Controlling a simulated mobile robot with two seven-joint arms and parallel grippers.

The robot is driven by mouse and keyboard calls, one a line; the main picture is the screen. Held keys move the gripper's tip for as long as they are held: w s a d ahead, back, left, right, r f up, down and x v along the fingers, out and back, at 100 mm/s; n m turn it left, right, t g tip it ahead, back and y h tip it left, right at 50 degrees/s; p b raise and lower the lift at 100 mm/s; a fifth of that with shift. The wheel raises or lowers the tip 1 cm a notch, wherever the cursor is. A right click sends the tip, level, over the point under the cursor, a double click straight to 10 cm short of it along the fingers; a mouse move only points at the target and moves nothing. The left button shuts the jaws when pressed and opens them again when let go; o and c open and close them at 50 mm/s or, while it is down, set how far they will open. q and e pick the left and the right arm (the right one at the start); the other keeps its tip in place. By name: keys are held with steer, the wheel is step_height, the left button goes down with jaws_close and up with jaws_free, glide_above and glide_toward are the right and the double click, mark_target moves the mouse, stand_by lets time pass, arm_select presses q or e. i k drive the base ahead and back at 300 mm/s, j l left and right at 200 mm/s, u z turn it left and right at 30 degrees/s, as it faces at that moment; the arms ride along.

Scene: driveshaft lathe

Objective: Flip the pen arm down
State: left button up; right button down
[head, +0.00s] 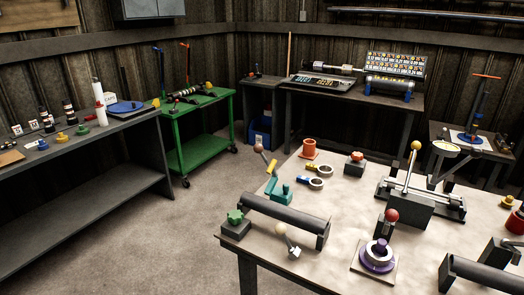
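No part is clearly recognisable as the pen arm. Another is the upright silver lever (410,168) with a yellow ball, on a dark grey block to the right. A dark post with an orange crossbar (487,75) stands on the far right side table; its details are too small to tell. Neither of my grippers is in view, so nothing shows as held.
A dark bench (85,160) and a green cart (200,133) stand left. The floor (190,235) between is clear.

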mark_target(258, 148)
steer(key=i+j+z, duration=0.55)
steer(key=i+j, duration=0.15)
steer(key=j, duration=0.2)
steer(key=i+j+z, duration=0.2)
steer(key=j, duration=0.15)
steer(key=i+j+z, duration=0.2)
steer(key=j, duration=0.2)
steer(key=i+j+z, duration=0.2)
steer(key=j, duration=0.15)
steer(key=k, duration=0.1)
